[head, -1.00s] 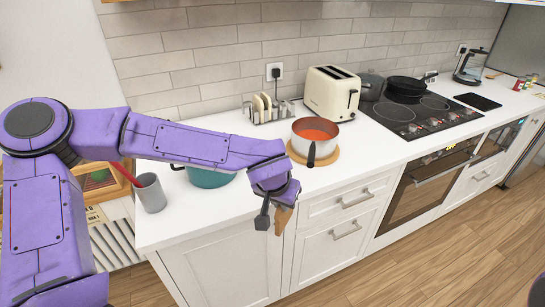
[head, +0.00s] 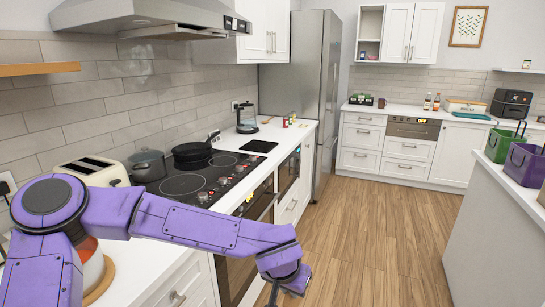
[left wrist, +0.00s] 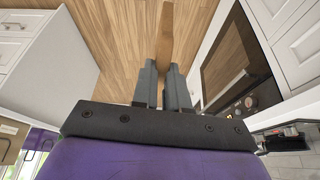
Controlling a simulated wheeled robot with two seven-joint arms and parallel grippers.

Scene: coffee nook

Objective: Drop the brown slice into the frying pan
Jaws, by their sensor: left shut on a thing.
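The brown slice (left wrist: 165,35) is gripped between the fingers of my left gripper (left wrist: 164,68) in the left wrist view and sticks out past the fingertips. In the head view my left gripper (head: 284,290) is low near the bottom edge, over the floor in front of the oven; the slice cannot be made out there. The black frying pan (head: 192,151) sits at the back of the hob, up and left of the gripper and well apart from it. My right gripper is in neither current view.
A dark lidded pot (head: 147,165) stands left of the pan on the black hob (head: 187,184). A cream toaster (head: 92,170) is further left. The range hood (head: 150,14) hangs above. The wooden floor (head: 365,225) to the right is open.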

